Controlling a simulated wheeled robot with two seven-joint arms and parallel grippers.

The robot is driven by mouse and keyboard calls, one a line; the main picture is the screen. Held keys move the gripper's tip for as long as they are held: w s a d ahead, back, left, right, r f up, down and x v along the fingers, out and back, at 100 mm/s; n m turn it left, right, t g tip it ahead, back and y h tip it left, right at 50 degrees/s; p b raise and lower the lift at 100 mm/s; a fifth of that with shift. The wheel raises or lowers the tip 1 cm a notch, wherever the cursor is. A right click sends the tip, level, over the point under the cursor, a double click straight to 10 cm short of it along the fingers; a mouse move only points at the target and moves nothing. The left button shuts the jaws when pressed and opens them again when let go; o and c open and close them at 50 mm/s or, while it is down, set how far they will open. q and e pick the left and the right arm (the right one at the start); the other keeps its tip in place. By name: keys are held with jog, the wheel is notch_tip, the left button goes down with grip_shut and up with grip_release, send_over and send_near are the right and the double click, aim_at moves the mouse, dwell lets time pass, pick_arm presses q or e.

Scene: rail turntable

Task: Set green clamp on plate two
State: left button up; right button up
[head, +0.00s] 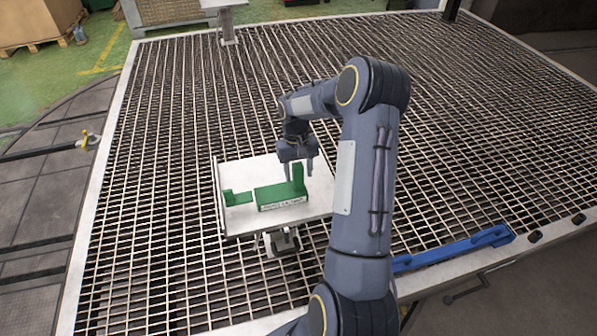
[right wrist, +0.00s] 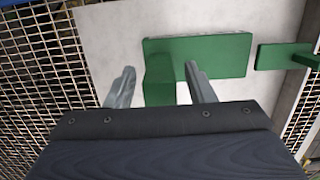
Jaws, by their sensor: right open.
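A green clamp (head: 283,195) with an upright block at its right end sits on a pale plate (head: 318,205); its front bears small lettering I cannot read. In the right wrist view the clamp (right wrist: 215,55) lies on the plate (right wrist: 110,40). My right gripper (head: 299,174) is open above the upright block. In the right wrist view its fingers (right wrist: 159,70) are on either side of that block; contact cannot be told. A smaller green piece (head: 238,198) lies left of the clamp on the same plate. My left gripper is not in view.
The plate stands on a support above a metal grating (head: 150,210). Another pale plate (head: 222,4) on a post is at the far edge, partly cut off. A blue bar (head: 455,250) lies along the near right edge. The grating around the plate is mostly clear.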

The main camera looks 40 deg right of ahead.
jog(key=r, duration=0.3)
jog(key=w+r, duration=0.1)
jog(key=r, duration=0.7)
jog(key=shift+w+d+r, duration=0.15)
jog(key=shift+w+d, duration=0.1)
jog(key=shift+d, duration=0.1)
jog(key=s+a+r+n+t+y, duration=0.1)
jog(key=s+a+r+t, duration=0.1)
jog(key=s+a+r, duration=0.4)
jog(key=s+a+r+n+t, duration=0.15)
jog(key=s+a+r, duration=0.25)
jog(key=a, duration=0.5)
jog(key=s+a+f+n+t+y, duration=0.1)
jog(key=s+a+f+t+y, duration=0.1)
jog(key=s+a, duration=0.9)
jog(key=shift+s+f+n+t, duration=0.35)
jog(key=shift+f+t, duration=0.5)
jog(key=shift+f, duration=0.1)
